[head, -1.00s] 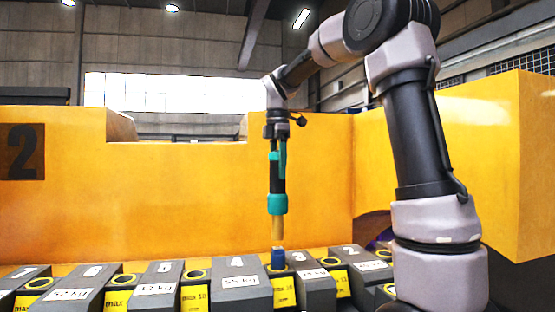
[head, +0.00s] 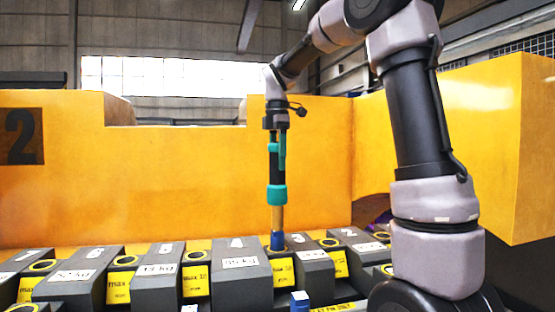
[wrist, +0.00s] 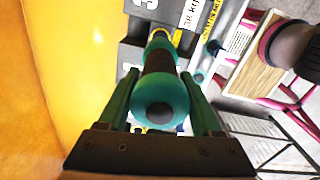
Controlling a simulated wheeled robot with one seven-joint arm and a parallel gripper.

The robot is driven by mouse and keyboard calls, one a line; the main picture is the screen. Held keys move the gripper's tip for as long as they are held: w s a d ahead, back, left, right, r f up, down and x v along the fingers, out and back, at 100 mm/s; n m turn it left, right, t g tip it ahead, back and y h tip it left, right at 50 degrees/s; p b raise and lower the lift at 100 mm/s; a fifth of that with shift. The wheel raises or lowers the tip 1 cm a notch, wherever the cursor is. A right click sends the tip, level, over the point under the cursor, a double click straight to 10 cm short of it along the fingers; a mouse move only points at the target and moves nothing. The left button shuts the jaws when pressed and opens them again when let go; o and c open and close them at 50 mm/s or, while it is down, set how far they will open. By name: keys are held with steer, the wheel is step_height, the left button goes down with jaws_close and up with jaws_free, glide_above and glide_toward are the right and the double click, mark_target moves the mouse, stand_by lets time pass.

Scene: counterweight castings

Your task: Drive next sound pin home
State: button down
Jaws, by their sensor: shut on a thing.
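My gripper (head: 278,155) is shut on a tool (head: 277,196) with a black handle, teal collars and a tan shaft pointing down. The tool stands upright, and its lower end meets a blue pin (head: 277,241) at a yellow-ringed hole between the castings marked 4 (head: 239,263) and 3 (head: 314,262). I cannot tell how deep the pin sits. In the wrist view the tool's teal end (wrist: 160,100) is between my green fingers and hides its tip. Another blue-topped pin (head: 300,299) shows at the bottom edge in the head view.
Grey numbered castings with yellow "max" plates and ringed holes form a row, with casting 6 (head: 75,280) at the left. A yellow body (head: 190,185) rises close behind them. The wrist view shows a wooden-topped stand (wrist: 256,62) with pink legs at right.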

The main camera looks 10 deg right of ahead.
mark_target(277, 145)
steer(key=shift+w+f, duration=0.15)
steer(key=shift+f, duration=1.3)
stand_by(1.5)
steer(key=shift+f, duration=0.3)
steer(key=shift+w+f, duration=0.1)
steer(key=shift+f, duration=1.25)
stand_by(1.0)
steer(key=shift+r, duration=5.05)
